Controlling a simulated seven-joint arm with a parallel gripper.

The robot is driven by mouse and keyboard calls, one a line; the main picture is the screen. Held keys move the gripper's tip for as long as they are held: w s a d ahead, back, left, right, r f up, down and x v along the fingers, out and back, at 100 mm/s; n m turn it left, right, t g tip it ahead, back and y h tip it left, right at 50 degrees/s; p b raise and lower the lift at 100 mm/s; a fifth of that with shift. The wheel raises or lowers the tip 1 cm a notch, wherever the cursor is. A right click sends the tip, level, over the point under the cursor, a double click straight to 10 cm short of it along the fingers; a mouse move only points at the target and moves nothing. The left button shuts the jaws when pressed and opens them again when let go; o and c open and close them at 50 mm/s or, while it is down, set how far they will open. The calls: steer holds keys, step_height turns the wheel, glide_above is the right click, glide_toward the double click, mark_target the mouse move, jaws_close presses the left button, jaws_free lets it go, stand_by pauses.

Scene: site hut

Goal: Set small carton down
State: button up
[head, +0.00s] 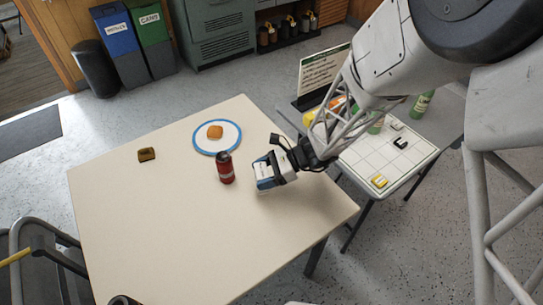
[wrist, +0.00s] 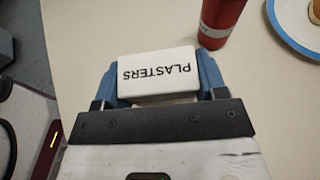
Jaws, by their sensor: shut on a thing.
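The small carton (wrist: 158,72) is white and marked "PLASTERS" in the wrist view. My gripper (wrist: 158,80) is shut on it, with a blue finger on each side. In the head view my gripper (head: 277,170) holds the carton (head: 264,172) over the right part of the cream table (head: 200,240), close to its top. I cannot tell whether the carton touches the table.
A small brown block (head: 147,154) lies at the left. The table's front half is mostly clear. A gridded side table (head: 400,165) stands at right.

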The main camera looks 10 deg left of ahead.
steer(key=m+t, duration=0.1)
steer(key=d+m+t, duration=0.1)
steer(key=t, duration=0.1)
steer(key=shift+w+d+r+m+y, duration=0.15)
steer(key=shift+w+m+y, duration=0.15)
steer(key=shift+w, duration=0.05)
steer(key=shift+w+d+m+t, duration=0.25)
steer(key=shift+d+m+t, duration=0.65)
steer(key=shift+m+t, duration=0.3)
steer(key=shift+w+d+m+t, duration=0.2)
steer(key=shift+d+m+t, duration=0.8)
steer(key=shift+t, duration=0.4)
steer(key=shift+w+d+m+t, duration=0.25)
steer(key=shift+d+m+t, duration=0.6)
steer(key=shift+m+t, duration=0.35)
steer(key=w+a, duration=0.2)
steer(key=w, duration=0.2)
steer(key=w+a+f, duration=0.1)
steer(key=w+a, duration=0.1)
steer(key=w, duration=0.3)
steer(key=w+a, duration=0.2)
steer(key=w, duration=0.2)
steer(key=shift+w+a+f, duration=0.25)
steer(key=shift+w+a, duration=0.05)
steer(key=shift+w, duration=0.05)
